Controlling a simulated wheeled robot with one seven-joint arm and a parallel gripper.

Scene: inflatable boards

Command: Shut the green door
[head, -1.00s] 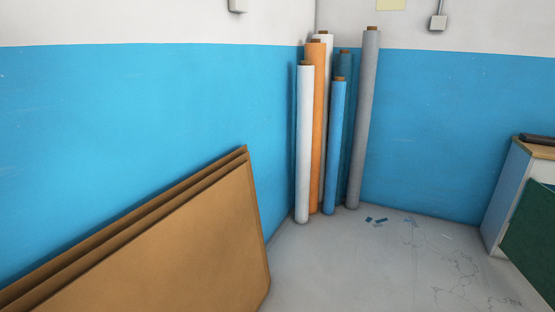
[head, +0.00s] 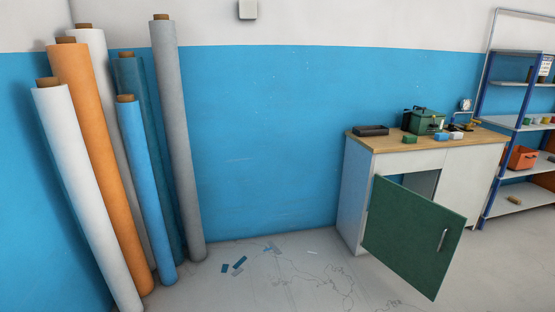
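The green door (head: 412,236) is on the front of a white cabinet (head: 354,199) at the right of the head view. It stands open, swung out toward me, and part of the dark inside shows above its top edge. A pale vertical handle (head: 442,240) is near its right edge. The door hides much of the cabinet front. My gripper is not in the head view.
The cabinet's wooden top (head: 400,144) holds a green box (head: 424,121), a dark case (head: 370,131) and small items. A blue-framed shelf (head: 488,150) stands at the right. Several tall rolls (head: 176,140) lean at the left. Floor (head: 270,285) before the cabinet is mostly clear, with small blue scraps.

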